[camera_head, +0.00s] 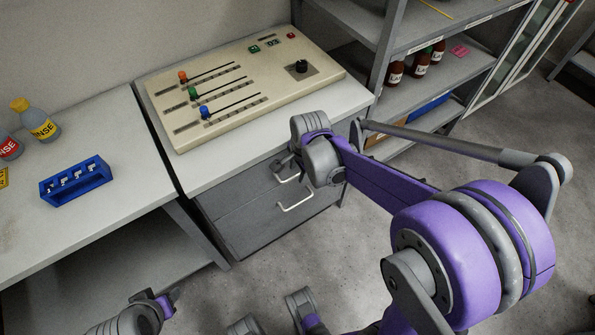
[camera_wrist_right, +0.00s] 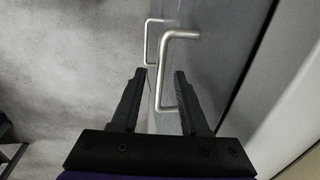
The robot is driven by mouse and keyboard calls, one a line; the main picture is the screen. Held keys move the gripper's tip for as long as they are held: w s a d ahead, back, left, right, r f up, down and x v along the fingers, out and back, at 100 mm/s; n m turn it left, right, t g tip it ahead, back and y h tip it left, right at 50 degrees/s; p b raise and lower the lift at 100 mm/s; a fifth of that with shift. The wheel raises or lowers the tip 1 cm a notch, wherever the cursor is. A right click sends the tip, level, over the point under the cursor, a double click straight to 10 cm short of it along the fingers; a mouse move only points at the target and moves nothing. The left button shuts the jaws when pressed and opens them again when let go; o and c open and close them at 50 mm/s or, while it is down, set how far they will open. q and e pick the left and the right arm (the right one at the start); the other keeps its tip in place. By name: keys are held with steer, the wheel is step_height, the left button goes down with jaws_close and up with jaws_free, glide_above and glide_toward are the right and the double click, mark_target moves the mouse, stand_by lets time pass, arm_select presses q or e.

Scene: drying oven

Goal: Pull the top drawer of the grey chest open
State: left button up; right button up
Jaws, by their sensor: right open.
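The grey chest (camera_head: 235,218) stands under the right part of the counter, with two bar handles on its front. The top drawer handle (camera_head: 287,177) is partly hidden by my right gripper (camera_head: 284,165) in the head view. In the right wrist view my right gripper (camera_wrist_right: 160,73) is open. The lower handle (camera_head: 297,202) shows farther off in the wrist view (camera_wrist_right: 147,42). The drawers look closed. My left gripper (camera_head: 171,298) is at the lower left, far from the chest; its opening is unclear.
A beige control panel (camera_head: 230,85) with coloured sliders lies on the counter above the chest. A blue rack (camera_head: 75,182) and bottles (camera_head: 42,122) stand on the left bench. Shelving (camera_head: 440,80) is at right. The floor before the chest (camera_head: 300,255) is clear.

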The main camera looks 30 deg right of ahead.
steer(key=shift+w+f, duration=0.1)
steer(key=shift+f, duration=0.25)
jaws_close()
stand_by(1.2)
